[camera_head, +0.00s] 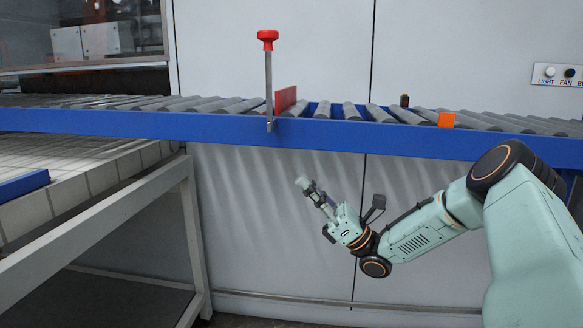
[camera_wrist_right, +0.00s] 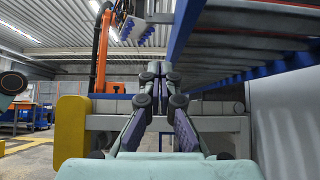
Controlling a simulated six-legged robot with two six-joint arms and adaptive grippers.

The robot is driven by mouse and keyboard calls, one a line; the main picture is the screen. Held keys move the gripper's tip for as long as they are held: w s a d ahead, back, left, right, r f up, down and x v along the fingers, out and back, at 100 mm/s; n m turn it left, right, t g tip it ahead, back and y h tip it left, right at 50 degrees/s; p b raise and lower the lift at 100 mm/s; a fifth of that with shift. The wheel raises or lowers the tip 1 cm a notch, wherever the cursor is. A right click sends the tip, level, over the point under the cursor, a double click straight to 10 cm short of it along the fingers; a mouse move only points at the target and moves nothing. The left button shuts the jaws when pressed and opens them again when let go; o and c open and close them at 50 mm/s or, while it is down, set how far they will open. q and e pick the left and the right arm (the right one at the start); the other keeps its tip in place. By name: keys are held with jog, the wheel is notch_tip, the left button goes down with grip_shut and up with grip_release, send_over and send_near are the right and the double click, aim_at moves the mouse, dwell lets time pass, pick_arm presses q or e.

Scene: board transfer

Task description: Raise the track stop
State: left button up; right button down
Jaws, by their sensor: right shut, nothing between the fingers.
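The track stop stands at the roller conveyor (camera_head: 230,121), left of the middle in the head view. It has a red knob (camera_head: 267,36) on top of an upright grey rod (camera_head: 268,80), which passes down along the blue front rail. A red plate (camera_head: 286,99) stands beside the rod, its visible part above the rollers. My right gripper (camera_head: 302,182) is below the rail, to the right of and lower than the rod, apart from it. It is shut and empty; its fingers meet in the right wrist view (camera_wrist_right: 158,68). My left gripper is not in view.
An orange block (camera_head: 446,120) and a small dark object (camera_head: 404,101) are at the conveyor on the right. A white-framed table (camera_head: 100,212) stands at lower left. Light and fan switches (camera_head: 559,75) are on the back wall. Space below the rail is open around my gripper.

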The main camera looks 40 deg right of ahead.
jog(key=v, duration=0.2)
jog(key=shift+s+d+f, duration=0.2)
jog(key=shift+f, duration=0.1)
jog(key=shift+a, duration=0.1)
dwell(0.3)
